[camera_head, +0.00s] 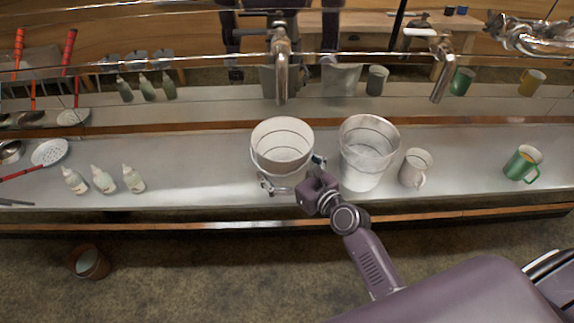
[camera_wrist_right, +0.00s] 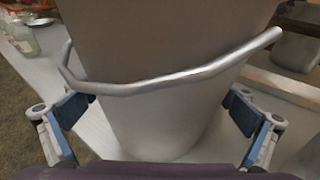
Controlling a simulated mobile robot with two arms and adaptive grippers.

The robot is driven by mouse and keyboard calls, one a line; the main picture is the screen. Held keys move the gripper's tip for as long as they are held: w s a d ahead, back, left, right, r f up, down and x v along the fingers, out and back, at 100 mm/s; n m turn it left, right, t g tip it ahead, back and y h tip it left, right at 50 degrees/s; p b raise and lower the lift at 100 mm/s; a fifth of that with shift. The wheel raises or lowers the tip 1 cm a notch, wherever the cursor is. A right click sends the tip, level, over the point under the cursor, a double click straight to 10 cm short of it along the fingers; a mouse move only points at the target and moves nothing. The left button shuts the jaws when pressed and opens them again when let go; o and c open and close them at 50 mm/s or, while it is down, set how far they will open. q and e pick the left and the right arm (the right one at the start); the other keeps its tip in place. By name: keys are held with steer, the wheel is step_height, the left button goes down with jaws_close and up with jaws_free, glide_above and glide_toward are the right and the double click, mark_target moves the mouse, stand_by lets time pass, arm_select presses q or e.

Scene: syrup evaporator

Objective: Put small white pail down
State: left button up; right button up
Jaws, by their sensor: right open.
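The small white pail (camera_head: 282,140) stands upright on the metal shelf (camera_head: 215,165), below a tap, in the head view. In the right wrist view the pail (camera_wrist_right: 150,125) fills the middle, with its metal handle (camera_wrist_right: 170,83) hanging across its near side. My right gripper (camera_head: 292,172) is at the near side of the pail, fingers open and spread to its left and right. In the right wrist view the two finger pads flank the pail, and the left pad is close to its wall. My left gripper is not in view.
A clear bucket (camera_head: 366,150) stands close right of the pail, then a pale mug (camera_head: 415,167) and a green mug (camera_head: 523,163). Taps (camera_head: 281,65) overhang the shelf. The shelf left of the pail is clear.

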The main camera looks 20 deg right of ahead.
mark_target(298, 176)
steer(key=b+v, duration=0.1)
steer(key=v, duration=1.1)
steer(key=shift+r, duration=0.2)
